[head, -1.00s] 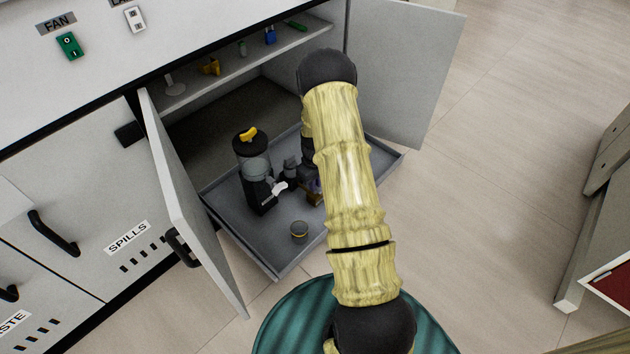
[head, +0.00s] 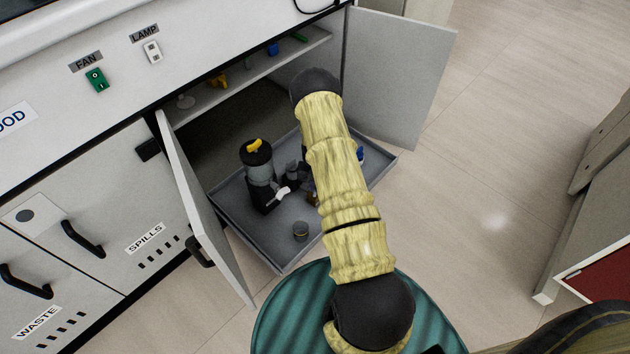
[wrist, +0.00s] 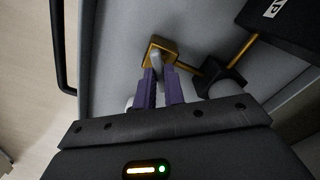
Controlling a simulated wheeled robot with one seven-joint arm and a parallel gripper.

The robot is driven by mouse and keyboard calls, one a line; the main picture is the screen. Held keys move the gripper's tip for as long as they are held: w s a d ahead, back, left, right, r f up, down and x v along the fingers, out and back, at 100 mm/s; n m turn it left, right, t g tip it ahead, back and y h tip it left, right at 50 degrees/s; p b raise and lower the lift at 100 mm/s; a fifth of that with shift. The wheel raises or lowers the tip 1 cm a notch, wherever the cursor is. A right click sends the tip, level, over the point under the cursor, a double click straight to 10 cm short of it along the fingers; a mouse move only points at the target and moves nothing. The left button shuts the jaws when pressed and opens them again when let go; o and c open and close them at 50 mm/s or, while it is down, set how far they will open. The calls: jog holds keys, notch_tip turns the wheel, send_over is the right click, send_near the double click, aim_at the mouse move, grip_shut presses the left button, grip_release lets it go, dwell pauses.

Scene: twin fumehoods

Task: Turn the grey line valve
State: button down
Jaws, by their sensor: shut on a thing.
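In the wrist view the line valve is a brass body (wrist: 169,47) with a grey lever (wrist: 156,66). A brass pipe runs from it to a black fitting. My gripper (wrist: 161,84) has purple fingers, one on each side of the grey lever, shut on it. In the head view my arm hides the gripper and most of the valve. Only a bit of brass (head: 314,199) shows beside my arm, over the grey pull-out tray (head: 284,261).
A shelf (head: 235,88) above holds small items. Floor to the right is clear.

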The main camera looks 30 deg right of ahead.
jog(key=m+p, duration=0.2)
jog(key=m, duration=0.1)
jog(key=shift+r+m, duration=0.1)
jog(key=shift+m, duration=0.3)
jog(key=shift+m+p, duration=0.7)
jog(key=shift+m, duration=1.1)
jog(key=c, duration=1.5)
grip_release()
notch_tip(320, 180, up, 17)
jog(key=p, duration=0.6)
